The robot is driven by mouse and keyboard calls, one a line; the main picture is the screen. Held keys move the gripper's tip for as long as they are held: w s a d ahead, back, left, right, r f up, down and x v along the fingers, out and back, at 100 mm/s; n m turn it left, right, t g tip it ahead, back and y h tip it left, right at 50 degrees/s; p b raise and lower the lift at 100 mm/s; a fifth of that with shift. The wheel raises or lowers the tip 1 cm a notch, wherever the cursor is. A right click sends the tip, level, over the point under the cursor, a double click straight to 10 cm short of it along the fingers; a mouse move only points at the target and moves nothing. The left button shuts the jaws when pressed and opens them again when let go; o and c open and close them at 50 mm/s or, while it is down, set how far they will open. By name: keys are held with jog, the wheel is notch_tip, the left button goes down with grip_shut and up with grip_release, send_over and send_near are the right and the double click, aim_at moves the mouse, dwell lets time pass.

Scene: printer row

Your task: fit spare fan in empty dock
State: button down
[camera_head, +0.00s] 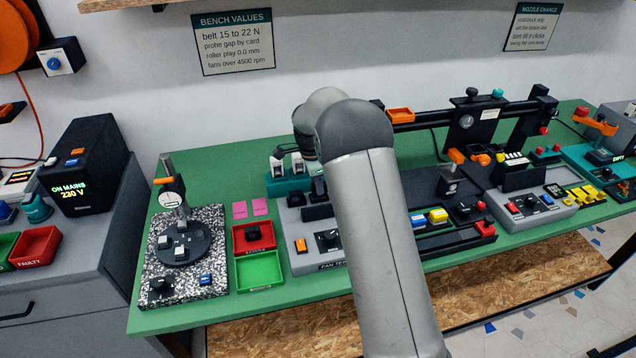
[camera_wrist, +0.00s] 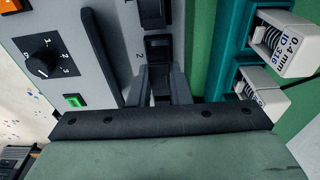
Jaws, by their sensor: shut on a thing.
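In the wrist view my gripper (camera_wrist: 161,78) has its two narrow grey fingers closed on a small black block, which looks like the spare fan (camera_wrist: 158,48). The fan is at the grey fan tester (camera_wrist: 100,18), beside the number 2 on its panel. I cannot tell whether it is seated or just above the surface. Another black dock or fan (camera_wrist: 152,12) is just beyond it. In the head view the fan tester (camera_head: 300,262) is partly hidden behind my arm, and my gripper and the held fan are hidden there.
A black raised bar (camera_wrist: 101,50) and a knob (camera_wrist: 44,58) are left of the fan in the wrist view. A teal rack with white nozzle cartridges (camera_wrist: 285,42) stands close on the right. In the head view, red (camera_head: 253,238) and green trays (camera_head: 259,287) lie left of the tester.

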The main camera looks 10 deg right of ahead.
jog(key=shift+f+b, duration=0.5)
jog(key=shift+f, duration=0.3)
jog(key=c, duration=1.3)
grip_release()
jog(key=shift+o, duration=0.2)
jog(key=shift+r, duration=0.1)
notch_tip(320, 180, up, 17)
jog(key=a+b, duration=0.1)
jog(key=a, duration=0.1)
jog(key=shift+b, duration=0.3)
jog(key=shift+a+r, duration=0.1)
